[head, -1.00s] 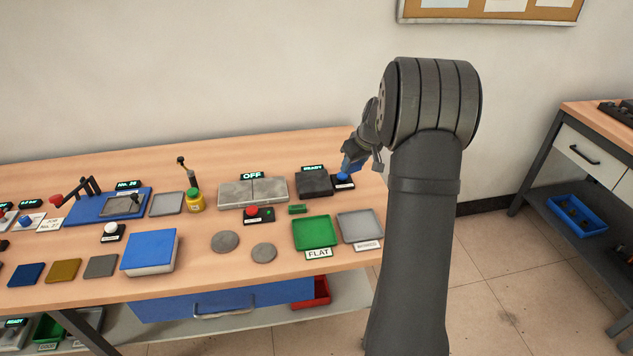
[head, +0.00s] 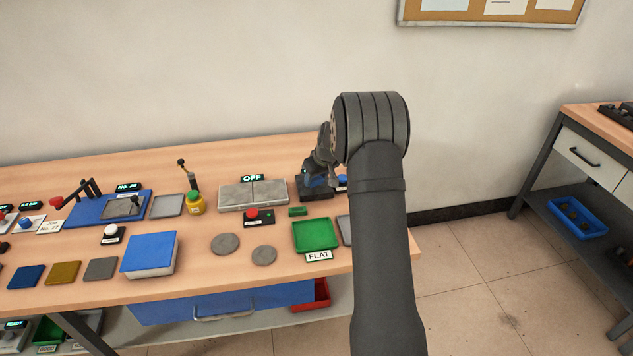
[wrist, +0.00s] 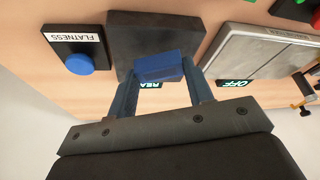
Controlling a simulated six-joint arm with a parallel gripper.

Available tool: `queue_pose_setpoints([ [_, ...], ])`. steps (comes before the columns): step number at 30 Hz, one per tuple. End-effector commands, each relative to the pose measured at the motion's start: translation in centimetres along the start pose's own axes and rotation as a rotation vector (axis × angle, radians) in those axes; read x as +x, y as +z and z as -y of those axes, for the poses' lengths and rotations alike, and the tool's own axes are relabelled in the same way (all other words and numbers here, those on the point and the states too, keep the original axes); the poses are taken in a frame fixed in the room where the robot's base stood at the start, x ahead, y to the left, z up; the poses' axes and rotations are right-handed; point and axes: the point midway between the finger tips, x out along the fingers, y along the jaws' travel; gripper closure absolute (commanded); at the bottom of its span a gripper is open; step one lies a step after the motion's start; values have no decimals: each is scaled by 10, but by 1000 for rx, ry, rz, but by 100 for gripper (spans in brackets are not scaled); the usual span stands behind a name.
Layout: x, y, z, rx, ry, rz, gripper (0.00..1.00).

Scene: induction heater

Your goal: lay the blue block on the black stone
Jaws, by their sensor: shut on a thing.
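The blue block (wrist: 160,67) is held between the two fingertips of my gripper (wrist: 163,80) in the wrist view. The black stone (wrist: 190,22) is a dark square slab behind the block in that view. In the head view my gripper (head: 318,182) is right at the black stone (head: 316,195) and covers part of it. The block lies over the stone's near edge in the wrist view. Whether it touches the stone or hangs just above it, I cannot tell.
A blue button (wrist: 80,64) on a black base labelled FLATNESS sits beside the stone. A grey two-part plate (head: 252,192) with an OFF display stands on the stone's left.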

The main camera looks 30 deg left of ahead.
Motion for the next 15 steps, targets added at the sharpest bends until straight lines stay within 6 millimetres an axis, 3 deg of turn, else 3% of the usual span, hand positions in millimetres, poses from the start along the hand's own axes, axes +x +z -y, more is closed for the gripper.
queue_pose_setpoints([
  [3, 15, 6, 0, 0, 0, 1, 81],
  [14, 19, 8, 0, 1, 0, 0, 81],
  [15, 20, 9, 0, 1, 0, 1, 51],
])
